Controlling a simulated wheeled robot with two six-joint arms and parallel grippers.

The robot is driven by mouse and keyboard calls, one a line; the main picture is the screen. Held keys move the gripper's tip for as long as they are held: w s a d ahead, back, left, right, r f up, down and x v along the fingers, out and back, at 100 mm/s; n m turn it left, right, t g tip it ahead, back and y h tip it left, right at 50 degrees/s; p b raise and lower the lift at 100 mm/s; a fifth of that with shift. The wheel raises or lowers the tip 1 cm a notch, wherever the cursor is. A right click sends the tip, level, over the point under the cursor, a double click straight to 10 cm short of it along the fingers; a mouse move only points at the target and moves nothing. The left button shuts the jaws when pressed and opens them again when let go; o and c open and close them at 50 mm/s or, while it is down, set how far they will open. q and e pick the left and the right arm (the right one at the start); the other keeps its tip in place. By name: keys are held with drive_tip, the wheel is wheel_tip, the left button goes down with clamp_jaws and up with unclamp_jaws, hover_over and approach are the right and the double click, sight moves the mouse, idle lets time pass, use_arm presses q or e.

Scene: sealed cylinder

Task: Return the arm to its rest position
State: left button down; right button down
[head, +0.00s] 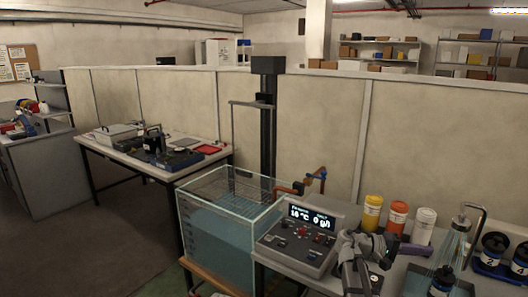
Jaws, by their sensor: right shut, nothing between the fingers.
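My right gripper (357,262) is grey and shows at the lower right, beside the grey control box (292,245) with its lit display. It is shut with nothing seen between its fingers. Parts of my right arm show behind it and hide some of the bench. My left gripper is not in view. A water-filled glass tank (222,226) stands left of the control box, with a dark upright column (268,130) behind it. No separate sealed cylinder can be made out.
Yellow (372,213), orange (396,217) and white (424,226) bottles stand behind my right gripper. A table (190,168) with equipment is at the left. Floor at the lower left is clear.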

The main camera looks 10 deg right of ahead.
drive_tip(key=a+f+t+y+b, duration=0.1)
drive_tip(key=a+f, duration=0.3)
drive_tip(key=a+f+n+t+y+b, duration=0.1)
drive_tip(key=a+f, duration=0.2)
drive_tip(key=a+f+y+b, duration=0.1)
drive_tip(key=a+f+y, duration=0.1)
drive_tip(key=a+f, duration=0.2)
drive_tip(key=shift+a+f+n+t, duration=0.3)
drive_tip(key=shift+f+n+t, duration=0.05)
drive_tip(key=shift+n+t, duration=0.05)
drive_tip(key=s+a+f+n+y+b, duration=0.2)
drive_tip(key=s+a+f+y, duration=0.3)
drive_tip(key=a, duration=0.7)
drive_tip(key=s+a+f+n+t+y+b, duration=0.1)
drive_tip(key=s+a+f+y+b, duration=0.25)
drive_tip(key=a+f, duration=0.6)
drive_tip(key=s+a+f+n+y+b, duration=0.1)
drive_tip(key=s+a+f+n+y, duration=0.3)
drive_tip(key=a, duration=1)
wheel_tip(320, 180, up, 16)
drive_tip(key=m+p, duration=0.2)
drive_tip(key=p, duration=1.4)
drive_tip(key=shift+d+r+h+p, duration=0.2)
drive_tip(key=shift+d+h+p, duration=0.15)
drive_tip(key=shift+h, duration=0.1)
